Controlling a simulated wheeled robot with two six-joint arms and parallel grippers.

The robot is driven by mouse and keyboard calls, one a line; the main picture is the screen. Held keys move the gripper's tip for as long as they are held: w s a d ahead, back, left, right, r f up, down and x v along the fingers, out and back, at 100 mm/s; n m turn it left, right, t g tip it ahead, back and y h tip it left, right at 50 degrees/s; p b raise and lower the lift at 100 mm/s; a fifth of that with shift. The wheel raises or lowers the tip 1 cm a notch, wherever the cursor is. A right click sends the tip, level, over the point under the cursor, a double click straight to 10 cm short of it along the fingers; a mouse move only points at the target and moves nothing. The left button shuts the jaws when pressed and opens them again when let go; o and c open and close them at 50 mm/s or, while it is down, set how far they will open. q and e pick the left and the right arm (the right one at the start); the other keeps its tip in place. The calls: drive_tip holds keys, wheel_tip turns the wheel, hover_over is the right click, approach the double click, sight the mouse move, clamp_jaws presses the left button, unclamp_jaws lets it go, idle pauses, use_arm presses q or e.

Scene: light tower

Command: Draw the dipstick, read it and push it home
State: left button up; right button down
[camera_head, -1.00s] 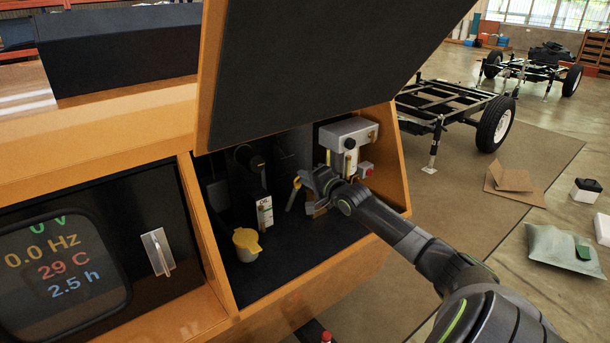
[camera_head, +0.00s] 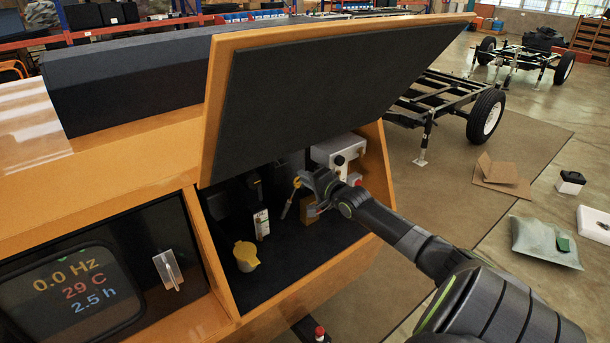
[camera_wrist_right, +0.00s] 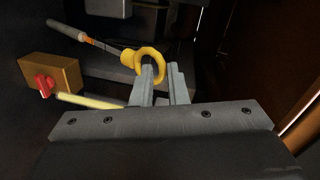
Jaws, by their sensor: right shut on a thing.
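The dipstick has a yellow ring handle (camera_head: 297,182) and a thin stick (camera_head: 288,207) slanting down and left from it inside the open bay. My right gripper (camera_head: 307,188) is shut on the ring. In the right wrist view the yellow ring (camera_wrist_right: 152,62) sits at the tips of my right gripper (camera_wrist_right: 161,76), and the grey stick (camera_wrist_right: 90,40) runs off to the upper left. My left gripper is not in view.
The raised lid (camera_head: 330,90) hangs over the bay. A yellow cap (camera_head: 246,257) and a white gauge strip (camera_head: 261,224) stand left of the stick. A pale box (camera_head: 335,148) is behind my gripper. A tan block with a red knob (camera_wrist_right: 42,85) is close by.

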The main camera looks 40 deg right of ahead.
drive_tip(key=shift+s+r, duration=0.1)
drive_tip(key=shift+r, duration=0.2)
drive_tip(key=c, duration=1.5)
unclamp_jaws()
drive_tip(key=shift+f, duration=0.1)
drive_tip(key=shift+o, duration=0.2)
drive_tip(key=s+a+r+p, duration=0.1)
drive_tip(key=s+r+p, duration=0.2)
drive_tip(key=s+p, duration=1)
drive_tip(key=shift+s+a, duration=0.4)
drive_tip(key=shift+s, duration=1.65)
